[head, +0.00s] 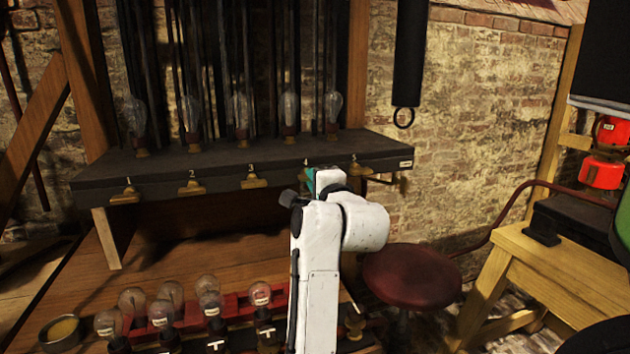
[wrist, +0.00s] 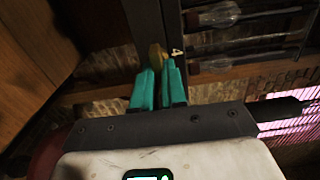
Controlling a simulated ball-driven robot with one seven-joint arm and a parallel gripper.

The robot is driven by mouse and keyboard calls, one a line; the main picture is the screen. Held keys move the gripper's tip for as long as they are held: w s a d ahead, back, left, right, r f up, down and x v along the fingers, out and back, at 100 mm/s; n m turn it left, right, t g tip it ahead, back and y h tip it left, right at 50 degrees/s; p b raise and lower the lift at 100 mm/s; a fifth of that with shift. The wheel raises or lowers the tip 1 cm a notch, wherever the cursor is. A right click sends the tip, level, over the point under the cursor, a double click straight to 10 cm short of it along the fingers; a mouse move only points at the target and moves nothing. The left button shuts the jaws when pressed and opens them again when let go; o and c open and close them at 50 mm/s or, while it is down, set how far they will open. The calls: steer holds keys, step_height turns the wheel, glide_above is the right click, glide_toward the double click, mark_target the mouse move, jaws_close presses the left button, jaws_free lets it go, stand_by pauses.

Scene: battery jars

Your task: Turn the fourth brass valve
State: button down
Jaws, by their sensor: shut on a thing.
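A dark shelf (head: 225,163) carries a row of brass valves on its front edge, numbered 1 to 5. The fourth brass valve (wrist: 157,55) shows in the wrist view beside a white number 4. My gripper (wrist: 159,72), with teal fingers, is shut on this valve. In the head view my gripper (head: 311,181) is at the shelf edge under the number 4, and my white arm hides most of the fourth valve. The first valve (head: 125,195), second valve (head: 192,187) and third valve (head: 253,181) are in plain sight. The fifth valve (head: 361,168) is just right of my gripper.
Glass bulbs (head: 241,115) stand on the shelf among dark vertical rods. More bulbs (head: 208,301) sit in a red rack below. A red round stool (head: 412,275) stands right of my arm. A yellow wooden table (head: 560,265) is at the right.

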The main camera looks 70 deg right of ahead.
steer(key=c, duration=1.2)
jaws_free()
steer(key=shift+s, duration=0.1)
steer(key=v, duration=0.7)
steer(key=shift+s+a+b, duration=0.1)
steer(key=shift+a+b, duration=0.05)
steer(key=shift+b, duration=0.25)
